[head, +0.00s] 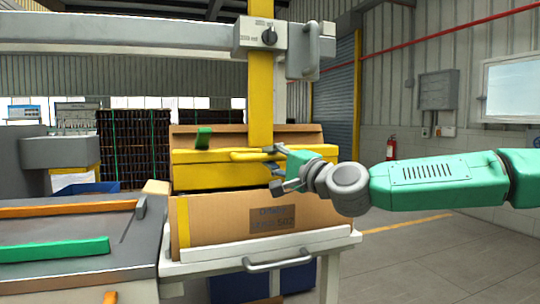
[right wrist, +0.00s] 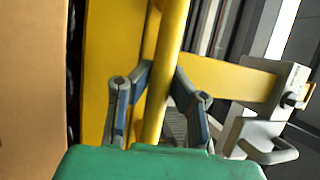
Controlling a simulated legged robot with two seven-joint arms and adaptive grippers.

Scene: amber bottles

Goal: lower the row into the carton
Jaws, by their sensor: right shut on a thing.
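A yellow lifting head (head: 210,173) hangs from a yellow column (head: 260,85) over the open cardboard carton (head: 225,220). Its lower edge is close to the carton's front rim in the head view. The bottle row is hidden behind the head and the carton wall. My right gripper (head: 277,168) is at the head's right end, shut on a yellow handle bar (head: 245,154). In the right wrist view the bar (right wrist: 160,85) runs between the two fingers, and tan cardboard (right wrist: 30,90) fills the left side. My left gripper is not in view.
The carton stands on a white stand with a grey handle (head: 278,263). At left is a grey bench with an orange rail (head: 65,210) and a green rail (head: 55,250). Dark stacked crates (head: 135,145) stand behind. Floor at right (head: 430,260) is clear.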

